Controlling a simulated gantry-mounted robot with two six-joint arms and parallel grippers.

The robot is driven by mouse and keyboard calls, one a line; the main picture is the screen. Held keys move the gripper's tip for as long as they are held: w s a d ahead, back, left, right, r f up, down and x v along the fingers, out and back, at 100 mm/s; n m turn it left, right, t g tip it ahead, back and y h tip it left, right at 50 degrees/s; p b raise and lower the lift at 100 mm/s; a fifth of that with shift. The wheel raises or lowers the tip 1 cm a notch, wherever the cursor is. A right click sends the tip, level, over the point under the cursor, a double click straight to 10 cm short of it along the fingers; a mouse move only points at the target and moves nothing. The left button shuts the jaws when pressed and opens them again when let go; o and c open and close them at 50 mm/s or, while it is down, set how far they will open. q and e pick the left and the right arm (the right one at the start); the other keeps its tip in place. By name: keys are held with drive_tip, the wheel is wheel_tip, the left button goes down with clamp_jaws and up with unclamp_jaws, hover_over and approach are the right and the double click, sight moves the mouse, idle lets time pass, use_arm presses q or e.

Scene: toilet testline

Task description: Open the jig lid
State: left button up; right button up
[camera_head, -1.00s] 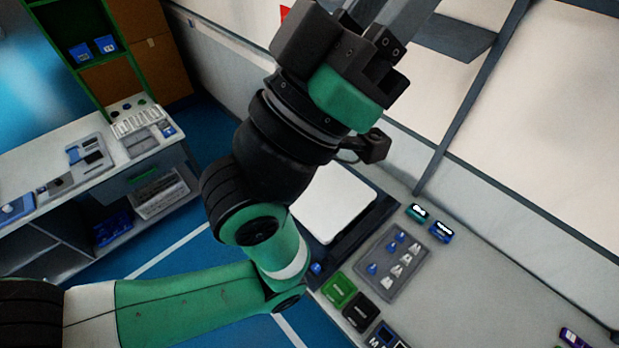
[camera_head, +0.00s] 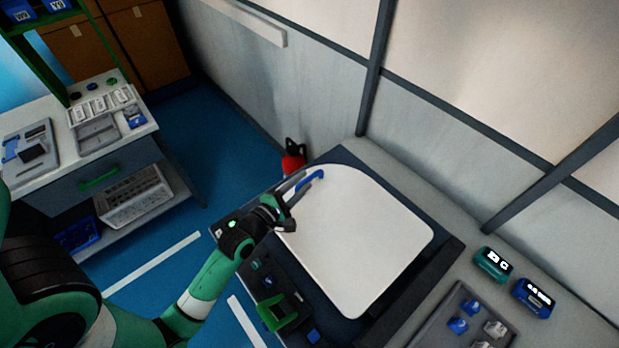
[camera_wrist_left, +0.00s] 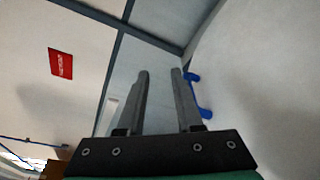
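The jig lid (camera_head: 355,235) is a white panel with rounded corners, over a dark jig base (camera_head: 449,262). A blue handle (camera_head: 312,180) is at its far left edge in the head view. My left gripper (camera_head: 307,182) is at this handle, its fingers apart. In the left wrist view the two grey fingers (camera_wrist_left: 160,74) have a gap between them with nothing held. The blue handle (camera_wrist_left: 200,98) shows just right of the right finger there, on the white lid surface (camera_wrist_left: 262,85). Whether finger and handle touch cannot be told. My right gripper is not in view.
A red round object (camera_head: 292,163) is behind the bench's left corner. A green part (camera_head: 283,312) is on the jig's near side. Two small displays (camera_head: 493,263) and a grey parts tray (camera_head: 462,325) are to the right. A wall runs behind the bench.

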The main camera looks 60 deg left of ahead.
use_arm(q)
drive_tip(key=n+g+b, duration=0.1)
drive_tip(key=g+b, duration=0.1)
approach(309, 178)
drive_tip(key=shift+s+d+f+y, duration=0.4)
drive_tip(key=shift+s+d+f, duration=0.4)
drive_tip(key=shift+f, duration=0.15)
drive_tip(key=shift+w+a+r, duration=0.1)
drive_tip(key=shift+a+r, duration=0.05)
drive_tip(key=shift+r, duration=0.1)
drive_tip(key=shift+w+a+t, duration=0.2)
drive_tip(key=shift+t, duration=0.1)
drive_tip(key=b+x, duration=0.2)
drive_tip(key=x, duration=0.8)
drive_tip(key=shift+w+a+f+b, duration=0.15)
drive_tip(key=shift+w+b, duration=0.05)
drive_tip(key=shift+b, duration=0.2)
drive_tip(key=shift+w+a, duration=0.2)
drive_tip(key=shift+w, duration=0.05)
use_arm(e)
wheel_tip(309, 178, down, 7)
drive_tip(key=shift+d+y, duration=0.3)
drive_tip(key=shift+d, duration=0.05)
drive_tip(key=shift+s+f, duration=0.1)
use_arm(q)
clamp_jaws()
